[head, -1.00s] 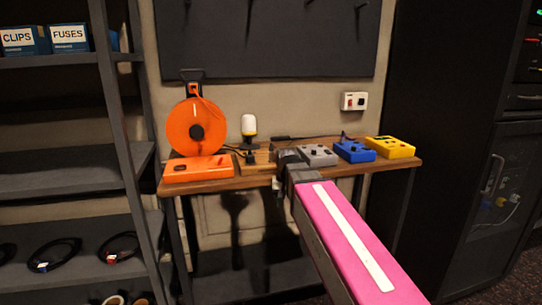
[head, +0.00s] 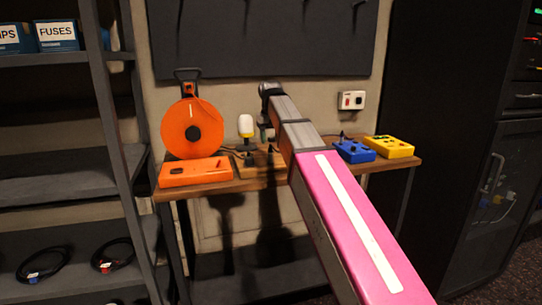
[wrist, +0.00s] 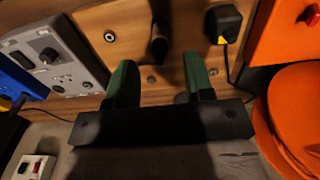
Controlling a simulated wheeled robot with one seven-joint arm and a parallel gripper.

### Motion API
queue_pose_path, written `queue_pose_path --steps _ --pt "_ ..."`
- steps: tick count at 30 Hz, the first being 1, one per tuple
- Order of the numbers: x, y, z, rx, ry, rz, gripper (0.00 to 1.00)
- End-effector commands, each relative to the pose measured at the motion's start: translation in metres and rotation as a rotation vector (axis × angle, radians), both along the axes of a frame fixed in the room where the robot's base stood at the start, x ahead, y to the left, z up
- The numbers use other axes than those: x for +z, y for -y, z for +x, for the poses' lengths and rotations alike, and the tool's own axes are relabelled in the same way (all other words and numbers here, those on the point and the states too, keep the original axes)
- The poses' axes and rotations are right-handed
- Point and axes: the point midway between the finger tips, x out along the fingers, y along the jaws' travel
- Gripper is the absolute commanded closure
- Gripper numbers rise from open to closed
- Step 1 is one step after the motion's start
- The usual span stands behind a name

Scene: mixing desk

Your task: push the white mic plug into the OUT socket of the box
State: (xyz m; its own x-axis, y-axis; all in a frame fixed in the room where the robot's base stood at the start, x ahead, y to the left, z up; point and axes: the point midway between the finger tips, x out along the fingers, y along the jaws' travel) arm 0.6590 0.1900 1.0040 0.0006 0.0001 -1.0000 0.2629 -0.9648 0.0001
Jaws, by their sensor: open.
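My gripper (head: 265,134) is raised above the back of the desk, its fingers pointing down. In the wrist view its two green fingers (wrist: 160,64) are apart with nothing held between them. Beyond them is a wooden block (wrist: 118,15) with a ringed hole, a dark upright post (wrist: 159,47) and a black plug (wrist: 222,22) with a yellow mark. A grey box (wrist: 62,60) with knobs and sockets lies to the left; my arm hides it in the head view. No white mic plug can be made out, and no OUT label is readable.
A blue box (head: 354,151) and a yellow box (head: 390,146) stand right on the desk (head: 250,184). An orange box (head: 195,172) and orange cable reel (head: 192,128) are left. A switch plate (head: 352,100) is on the wall.

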Motion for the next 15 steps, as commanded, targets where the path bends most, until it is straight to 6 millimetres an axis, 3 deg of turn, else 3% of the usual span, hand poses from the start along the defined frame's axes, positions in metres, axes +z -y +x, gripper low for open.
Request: queue_pose_path --steps 4,15 --pt "0.0099 -0.0013 0.0047 0.014 0.000 0.000 0.52" --pt "0.0088 -0.0011 0.0041 0.014 -0.001 0.000 0.52"
